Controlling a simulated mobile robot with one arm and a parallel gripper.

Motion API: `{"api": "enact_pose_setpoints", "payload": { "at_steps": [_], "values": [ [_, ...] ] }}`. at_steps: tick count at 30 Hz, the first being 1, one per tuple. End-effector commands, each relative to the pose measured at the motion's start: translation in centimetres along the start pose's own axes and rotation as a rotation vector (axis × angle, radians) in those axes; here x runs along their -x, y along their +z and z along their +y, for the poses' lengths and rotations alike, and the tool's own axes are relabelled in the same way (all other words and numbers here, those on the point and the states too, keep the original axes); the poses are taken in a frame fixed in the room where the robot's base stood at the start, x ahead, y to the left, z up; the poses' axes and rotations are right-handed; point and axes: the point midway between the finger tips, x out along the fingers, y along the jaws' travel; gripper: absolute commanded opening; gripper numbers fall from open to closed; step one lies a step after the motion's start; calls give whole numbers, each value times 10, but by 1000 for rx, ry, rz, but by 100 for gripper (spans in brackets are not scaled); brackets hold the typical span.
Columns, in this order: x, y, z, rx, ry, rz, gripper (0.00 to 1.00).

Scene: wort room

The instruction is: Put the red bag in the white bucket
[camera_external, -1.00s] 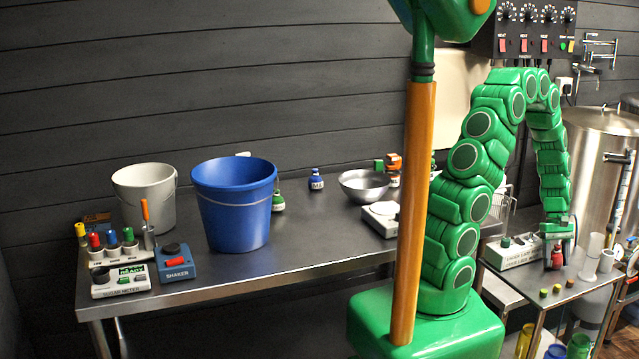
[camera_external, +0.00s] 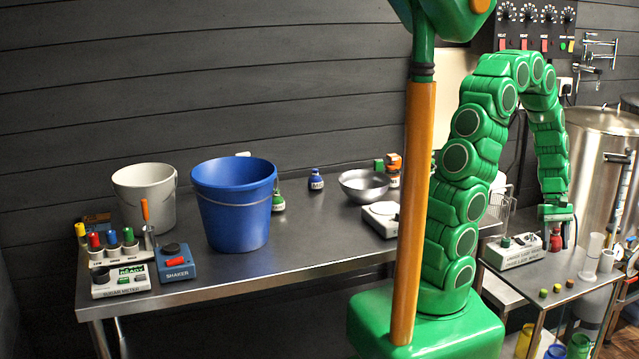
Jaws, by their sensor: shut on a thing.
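The white bucket (camera_external: 146,200) stands upright at the left of the steel table, behind and left of a blue bucket (camera_external: 234,208). My gripper (camera_external: 556,226) points down at the right, over the small side table. It is shut on a small red thing (camera_external: 556,240), most likely the red bag, which hangs just below the fingers. The thing is small and partly hidden by the fingers, so its shape is hard to tell. The inside of the white bucket is hidden.
A white meter box (camera_external: 514,254) stands left of my gripper on the side table (camera_external: 572,270), with several caps and clear cylinders (camera_external: 594,246). A metal bowl (camera_external: 364,185), a scale (camera_external: 382,220) and bottles stand on the steel table (camera_external: 320,232). A kettle (camera_external: 600,150) is behind right.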

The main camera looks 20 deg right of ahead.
Motion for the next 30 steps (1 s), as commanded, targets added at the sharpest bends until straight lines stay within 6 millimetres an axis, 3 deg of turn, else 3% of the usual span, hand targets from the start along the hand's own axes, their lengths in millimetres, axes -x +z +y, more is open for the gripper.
{"api": "enact_pose_setpoints", "payload": {
  "at_steps": [6, 21, 30],
  "values": [
    [19, 20, -18, 0, 1, 4, 19],
    [32, 65, -72, 0, 1, 2, 19],
    [36, 78, -87, 0, 1, 2, 19]
  ]
}}
